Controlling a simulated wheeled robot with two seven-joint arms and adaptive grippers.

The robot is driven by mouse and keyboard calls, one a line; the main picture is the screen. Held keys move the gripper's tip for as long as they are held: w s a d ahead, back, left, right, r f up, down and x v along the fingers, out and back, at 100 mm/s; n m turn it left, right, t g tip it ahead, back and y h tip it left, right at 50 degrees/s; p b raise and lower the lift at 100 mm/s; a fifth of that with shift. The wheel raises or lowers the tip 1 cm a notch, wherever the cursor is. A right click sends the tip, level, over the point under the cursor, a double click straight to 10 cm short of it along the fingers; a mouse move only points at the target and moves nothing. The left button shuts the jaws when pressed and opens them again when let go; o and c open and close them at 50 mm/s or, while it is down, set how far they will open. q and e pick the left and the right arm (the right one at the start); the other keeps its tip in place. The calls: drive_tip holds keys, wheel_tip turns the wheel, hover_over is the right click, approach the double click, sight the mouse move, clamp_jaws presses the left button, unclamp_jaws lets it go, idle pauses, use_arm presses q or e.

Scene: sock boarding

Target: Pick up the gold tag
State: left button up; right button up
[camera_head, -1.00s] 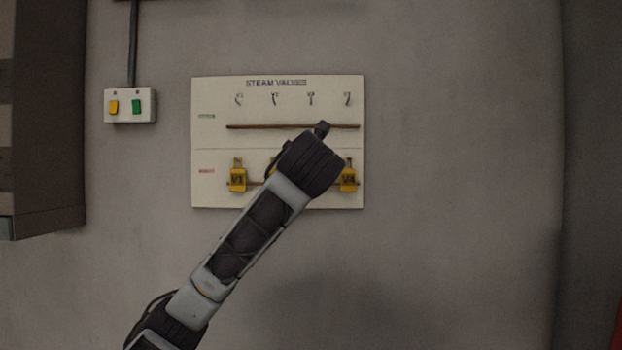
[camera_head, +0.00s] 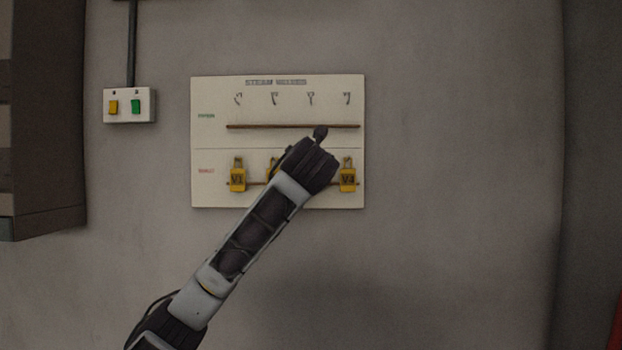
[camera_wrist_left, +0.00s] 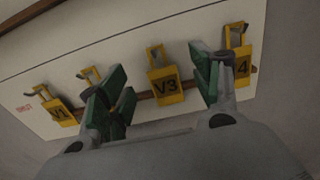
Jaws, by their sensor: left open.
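Several gold tags hang in the lower row of a white board. V1 (camera_head: 237,178) and V4 (camera_head: 347,179) show clearly in the head view, V2 (camera_head: 271,171) shows partly, and V3 is hidden behind my left arm. In the left wrist view V3 (camera_wrist_left: 166,86) lies between the green-padded fingers of my open left gripper (camera_wrist_left: 160,76), with no visible contact. There V1 (camera_wrist_left: 60,113) is at the left, V2 is mostly behind the left finger, and V4 (camera_wrist_left: 240,66) is partly behind the right finger. My right gripper is not in view.
The board (camera_head: 210,140) has a bare upper rail (camera_head: 290,126) and hook marks above it. A switch box (camera_head: 130,105) is on the wall at the left, beside a dark cabinet (camera_head: 40,120). The wall right of the board is clear.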

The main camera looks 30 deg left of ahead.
use_arm(q)
drive_tip(key=x, duration=0.3)
drive_tip(key=shift+w+a+r+p, duration=0.1)
drive_tip(key=shift+w+a+p, duration=0.1)
drive_tip(key=shift+w+p, duration=0.1)
drive_tip(key=shift+s, duration=0.1)
drive_tip(key=c, duration=0.8)
